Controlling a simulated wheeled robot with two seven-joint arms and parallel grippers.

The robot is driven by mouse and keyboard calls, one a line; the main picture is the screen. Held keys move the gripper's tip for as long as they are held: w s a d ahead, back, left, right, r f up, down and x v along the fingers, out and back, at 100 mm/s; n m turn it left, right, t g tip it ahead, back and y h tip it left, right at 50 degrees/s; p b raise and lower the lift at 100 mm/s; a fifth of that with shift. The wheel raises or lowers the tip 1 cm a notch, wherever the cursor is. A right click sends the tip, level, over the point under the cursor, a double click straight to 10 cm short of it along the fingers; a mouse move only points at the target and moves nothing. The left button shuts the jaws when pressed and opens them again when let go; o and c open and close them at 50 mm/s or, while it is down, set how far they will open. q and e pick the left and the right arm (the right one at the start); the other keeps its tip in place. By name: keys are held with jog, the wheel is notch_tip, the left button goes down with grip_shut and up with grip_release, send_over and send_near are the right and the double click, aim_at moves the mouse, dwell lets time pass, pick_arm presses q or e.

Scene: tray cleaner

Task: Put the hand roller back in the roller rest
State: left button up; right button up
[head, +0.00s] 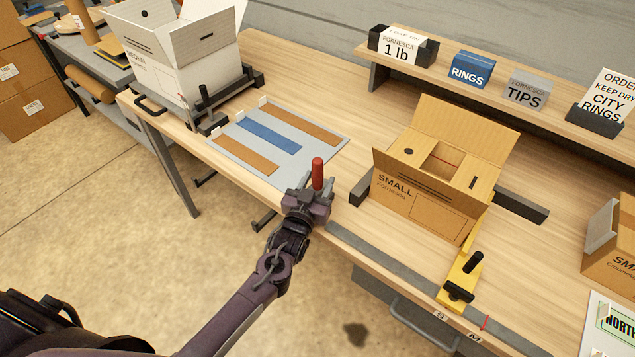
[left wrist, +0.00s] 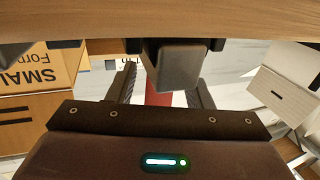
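The red handle of the hand roller (head: 318,173) stands upright at the bench's front edge in the head view. In the left wrist view the red handle (left wrist: 157,92) lies between the fingers, with gaps visible on both sides. My left gripper (head: 313,186) is open around it. A dark grey block (left wrist: 180,68), perhaps the roller rest, partly covers the handle in the left wrist view. I cannot tell whether the roller is seated in it. The roller's lower part is hidden by my gripper in the head view. My right gripper is not in view.
A grey mat (head: 222,141) with brown and blue strips lies left of the gripper. An open SMALL carton (head: 408,205) stands to the right, with a yellow tool (head: 461,277) by the front rail. An open white carton (head: 190,80) stands at the left end.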

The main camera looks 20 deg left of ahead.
pick_arm(q)
jog(key=shift+f, duration=0.15)
jog(key=shift+s+f, duration=0.1)
jog(key=shift+s, duration=0.5)
jog(key=s+b, duration=0.1)
jog(key=s, duration=0.4)
jog(key=shift+s+a, duration=0.15)
jog(key=shift+s, duration=0.05)
jog(key=shift+s+r+b, duration=0.2)
jog(key=shift+s+b, duration=0.15)
jog(key=shift+s, duration=0.3)
